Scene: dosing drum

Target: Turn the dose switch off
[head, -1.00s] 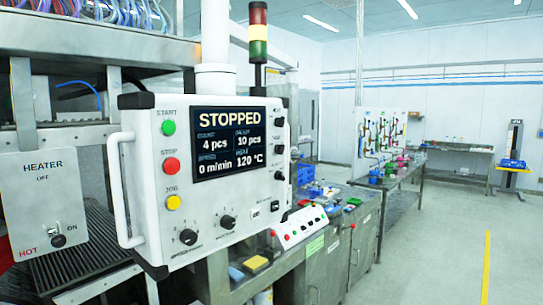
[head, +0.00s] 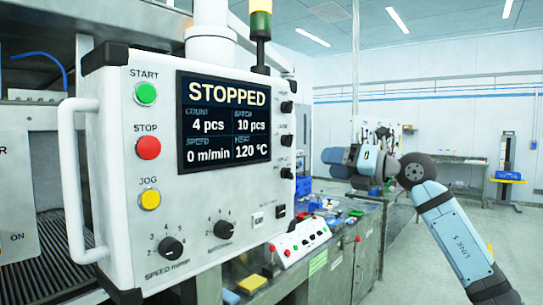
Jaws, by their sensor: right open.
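The white control box (head: 228,215) fills the left and middle of the head view. Its display (head: 223,122) reads STOPPED, 4 pcs, 10 pcs, 0 m/min and 120 °C. Several small black switches (head: 287,140) run down its right edge, with another black switch (head: 281,211) lower down. Their labels are too small to read, so I cannot tell which is the dose switch or how it is set. My right gripper (head: 329,163) is open, small in the picture, to the right of the box and apart from it. My left gripper is not in view.
START (head: 145,94), STOP (head: 147,148) and JOG (head: 150,199) buttons and two dials sit on the box. A white handle (head: 72,180) sticks out at its left. A small button panel (head: 300,242) stands on the bench below. The floor at right is open.

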